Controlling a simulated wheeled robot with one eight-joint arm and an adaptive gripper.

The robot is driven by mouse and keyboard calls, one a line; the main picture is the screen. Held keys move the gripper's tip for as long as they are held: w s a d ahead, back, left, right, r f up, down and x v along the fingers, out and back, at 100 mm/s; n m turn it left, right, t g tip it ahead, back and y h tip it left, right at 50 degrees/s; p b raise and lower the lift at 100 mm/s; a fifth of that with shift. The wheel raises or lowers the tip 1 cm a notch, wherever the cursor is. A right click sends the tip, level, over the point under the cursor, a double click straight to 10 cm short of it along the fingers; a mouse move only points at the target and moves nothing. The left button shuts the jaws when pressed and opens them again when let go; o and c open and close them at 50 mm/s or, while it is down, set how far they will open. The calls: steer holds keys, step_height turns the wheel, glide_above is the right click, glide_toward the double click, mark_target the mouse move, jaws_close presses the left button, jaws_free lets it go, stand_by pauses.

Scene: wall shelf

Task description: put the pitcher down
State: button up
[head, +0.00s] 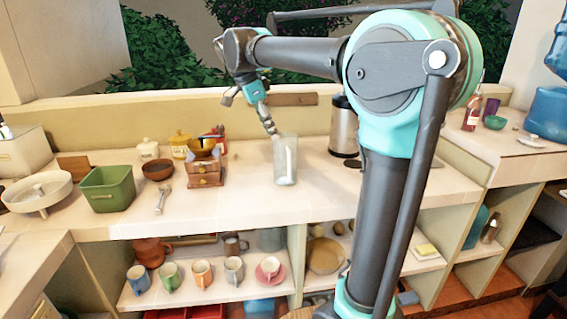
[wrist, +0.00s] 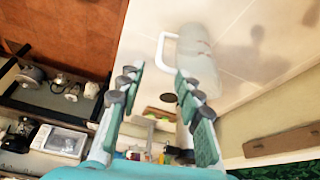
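The pitcher (head: 279,160) is a clear, frosted vessel with a white handle. In the head view it stands upright on the counter (head: 330,185). The pitcher also shows in the wrist view (wrist: 196,48), beyond my right-hand finger, with its white handle turned left. My gripper (head: 269,127) is just above the left side of the pitcher's rim; whether it touches the rim I cannot tell. In the wrist view my gripper (wrist: 161,78) has its two fingers spread apart, with nothing held between them. The right-hand finger partly covers the pitcher's near end.
A steel canister (head: 344,128) stands right of the pitcher. A wooden grinder (head: 205,172), a brown bowl (head: 158,170) and a green bin (head: 107,188) stand to the left. Several mugs (head: 202,273) sit on the shelf below. The counter in front of the pitcher is clear.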

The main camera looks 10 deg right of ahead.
mark_target(289, 179)
steer(key=x, duration=1.7)
steer(key=shift+w, duration=0.1)
steer(key=shift+c, duration=0.3)
jaws_close()
